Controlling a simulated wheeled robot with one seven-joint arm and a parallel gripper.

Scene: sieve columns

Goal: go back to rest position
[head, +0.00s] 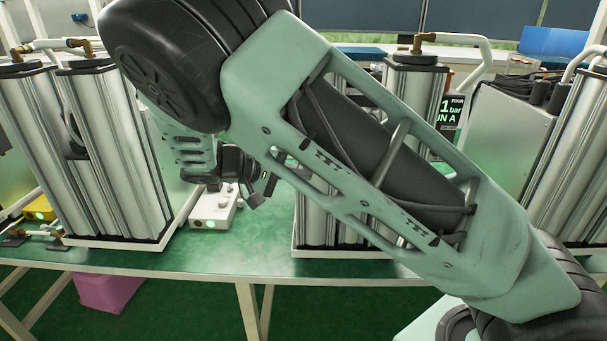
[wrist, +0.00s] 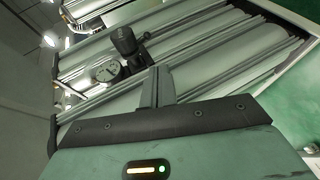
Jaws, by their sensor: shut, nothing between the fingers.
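My gripper (head: 262,188) shows small and dark in the head view, partly hidden behind my arm. It is over the green table, just above and right of a small white box (head: 213,208) with green lights, between the left and middle column units. In the wrist view my gripper's fingers (wrist: 157,88) are together with nothing between them. Beyond them lie silver columns (wrist: 215,62), a round pressure gauge (wrist: 105,71) and a black knob (wrist: 125,40). I cannot tell whether the fingers touch anything there. My arm crosses the head view and hides much of the middle unit.
Silver sieve columns stand at the left (head: 120,150), middle (head: 316,215) and right (head: 570,150) of the green table (head: 250,262). A yellow box (head: 38,208) is at the far left. A pink bin (head: 108,291) is under the table. Some table surface between the left and middle units is clear.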

